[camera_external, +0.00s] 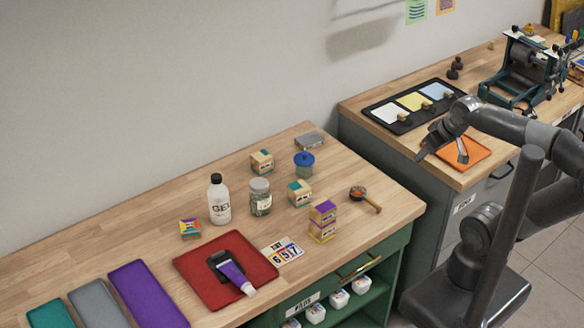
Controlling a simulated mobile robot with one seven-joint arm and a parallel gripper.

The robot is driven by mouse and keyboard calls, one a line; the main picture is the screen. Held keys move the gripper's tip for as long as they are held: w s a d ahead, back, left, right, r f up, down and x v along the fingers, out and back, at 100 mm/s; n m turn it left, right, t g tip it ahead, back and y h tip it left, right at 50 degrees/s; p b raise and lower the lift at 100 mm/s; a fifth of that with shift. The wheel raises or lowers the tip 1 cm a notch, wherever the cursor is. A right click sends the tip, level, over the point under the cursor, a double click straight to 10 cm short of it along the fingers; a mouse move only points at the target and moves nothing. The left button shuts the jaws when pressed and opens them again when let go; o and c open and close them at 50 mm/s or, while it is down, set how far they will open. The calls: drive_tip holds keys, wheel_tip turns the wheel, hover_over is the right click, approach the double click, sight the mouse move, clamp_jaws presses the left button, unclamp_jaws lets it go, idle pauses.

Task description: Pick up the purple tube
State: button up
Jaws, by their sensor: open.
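The purple tube (230,272), with a pale end, lies on a small black holder (216,259) on the red mat (190,265). The mat is near the front edge of the wooden worktop. My gripper (422,154) is open and raised in the air, well to the right of the tube and above it in the picture. The arm is apart from the tube and touches nothing that I can see. The fingers are small and dark here.
Behind the mat stand a white GEL bottle (219,200), a glass jar (260,197), a blue-lidded jar (304,165) and several small boxes. A number card (283,250) lies beside the mat. A purple mat (147,294) lies left.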

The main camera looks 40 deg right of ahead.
drive_tip(key=shift+o, duration=0.5)
drive_tip(key=shift+o, duration=0.5)
drive_tip(key=shift+w, duration=0.1)
